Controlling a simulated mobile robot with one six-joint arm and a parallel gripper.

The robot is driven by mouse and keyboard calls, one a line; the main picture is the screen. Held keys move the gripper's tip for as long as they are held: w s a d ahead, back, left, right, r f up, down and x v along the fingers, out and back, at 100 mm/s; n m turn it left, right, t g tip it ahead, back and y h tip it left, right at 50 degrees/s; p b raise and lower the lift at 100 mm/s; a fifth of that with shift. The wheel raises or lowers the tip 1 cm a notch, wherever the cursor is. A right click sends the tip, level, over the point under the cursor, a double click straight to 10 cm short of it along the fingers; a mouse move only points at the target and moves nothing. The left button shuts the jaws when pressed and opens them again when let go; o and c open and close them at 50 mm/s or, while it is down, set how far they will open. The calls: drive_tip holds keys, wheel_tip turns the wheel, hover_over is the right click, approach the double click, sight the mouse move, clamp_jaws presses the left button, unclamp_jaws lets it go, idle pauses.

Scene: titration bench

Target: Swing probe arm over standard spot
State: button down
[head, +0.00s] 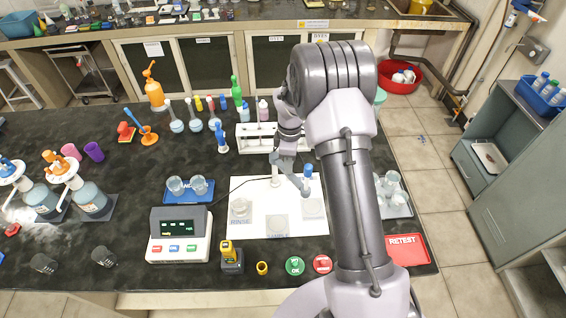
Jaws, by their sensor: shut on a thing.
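My gripper (292,168) reaches down over the white mat (258,190) and is shut on the probe arm; the fingers partly cover it. The blue-capped probe (307,172) hangs at the right part of the mat, just behind the grey right-hand spot (313,208). The arm's pale post (275,178) stands at the back of the mat. A left spot (240,220) marked RINSE and a front middle spot (278,226), apparently marked SAMPLE, also lie there. The right spot's label is too small to read. Exact contact of fingers and probe arm is unclear.
A meter (180,235) stands left of the mat, with a blue tray (187,191) of beakers behind it. A white rack (262,136) stands behind the mat. A red RETEST tray (407,250) is right.

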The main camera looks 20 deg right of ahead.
drive_tip(key=shift+w+d+n+p, duration=0.3)
drive_tip(key=shift+d+n, duration=0.3)
drive_tip(key=shift+n, duration=0.25)
drive_tip(key=shift+w+d+n+p, duration=0.25)
drive_tip(key=shift+d+n, duration=0.3)
drive_tip(key=shift+n, duration=0.3)
drive_tip(key=c, duration=1.2)
unclamp_jaws()
wheel_tip(320, 180, up, 18)
drive_tip(key=p, duration=0.1)
drive_tip(key=shift+f, duration=0.25)
